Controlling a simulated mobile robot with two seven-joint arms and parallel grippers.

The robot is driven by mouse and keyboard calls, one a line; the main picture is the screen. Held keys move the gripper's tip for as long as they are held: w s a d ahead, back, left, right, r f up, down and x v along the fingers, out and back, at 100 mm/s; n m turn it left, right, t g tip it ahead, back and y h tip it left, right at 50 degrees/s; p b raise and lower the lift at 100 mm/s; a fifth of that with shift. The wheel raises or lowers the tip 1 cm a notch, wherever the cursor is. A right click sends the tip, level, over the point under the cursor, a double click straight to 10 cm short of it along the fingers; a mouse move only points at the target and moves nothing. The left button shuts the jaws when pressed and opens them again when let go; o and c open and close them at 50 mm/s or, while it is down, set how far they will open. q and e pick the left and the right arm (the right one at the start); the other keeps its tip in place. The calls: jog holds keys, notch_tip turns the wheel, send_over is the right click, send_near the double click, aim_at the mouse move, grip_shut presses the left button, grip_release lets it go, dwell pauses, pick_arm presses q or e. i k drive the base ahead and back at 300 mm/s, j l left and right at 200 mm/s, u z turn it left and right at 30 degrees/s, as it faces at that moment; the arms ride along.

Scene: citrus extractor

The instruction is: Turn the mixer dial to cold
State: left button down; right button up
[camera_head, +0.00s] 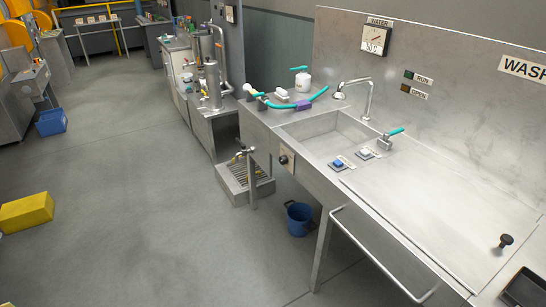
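A steel sink counter (420,210) with a basin (325,135) and a curved tap (356,92) stands at the right. A small dark round knob (284,160) sits on the counter's front face; it may be the mixer dial, but its pointer and markings are too small to read. A teal-handled metal fitting (392,138) stands right of the basin. On the back wall, a white gauge (376,39) labelled WATER reads about 50 C. Neither of my grippers is in view.
A small blue item (338,164) and a white one (365,153) sit on the counter edge. The floor at left is mostly clear.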

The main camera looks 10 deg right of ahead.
aim_at(283, 159)
jog(key=i+j+z, duration=0.1)
jog(key=j, duration=0.25)
jog(key=i+j, duration=0.3)
jog(key=i+j+z, duration=0.15)
jog(key=j, duration=0.25)
jog(key=i+j, duration=0.25)
jog(key=i+j+z, duration=0.15)
jog(key=j, duration=0.3)
jog(key=i, duration=0.05)
